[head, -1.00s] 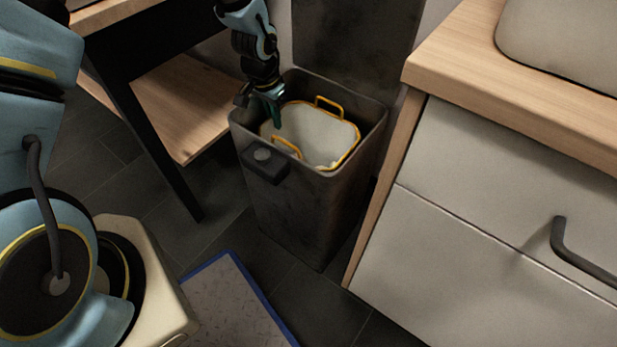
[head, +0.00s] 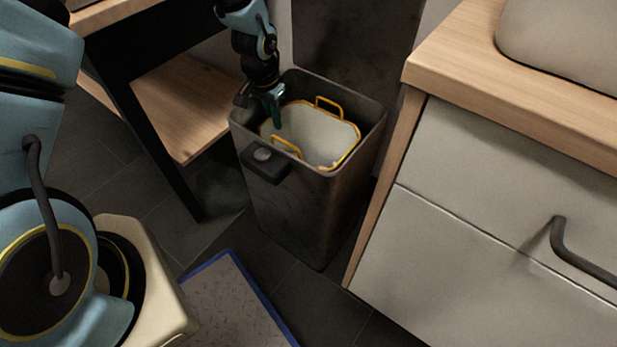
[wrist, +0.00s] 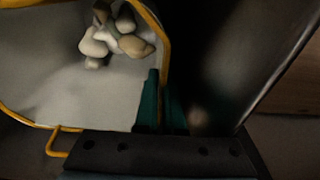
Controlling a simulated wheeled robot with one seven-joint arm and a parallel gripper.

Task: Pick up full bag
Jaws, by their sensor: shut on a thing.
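The full bag (head: 345,128) is pale grey with a yellow rim and two yellow handles. It stands inside a tall dark bin (head: 300,210). In the wrist view, the bag (wrist: 45,80) opens at the left, with several rounded beige and brown lumps (wrist: 112,38) inside. My gripper (head: 276,118) points down into the bin at the bag's left side. In the wrist view, my gripper's green fingers (wrist: 163,100) are shut on the bag at its yellow edge. The exact grip spot is partly hidden by the fingers.
The bin walls surround the bag closely. A black block with a round knob (head: 265,160) is on the bin's front. A wooden shelf (head: 185,105) stands left, a drawer cabinet (head: 480,200) right. A blue-edged mat (head: 235,300) lies on the floor in front.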

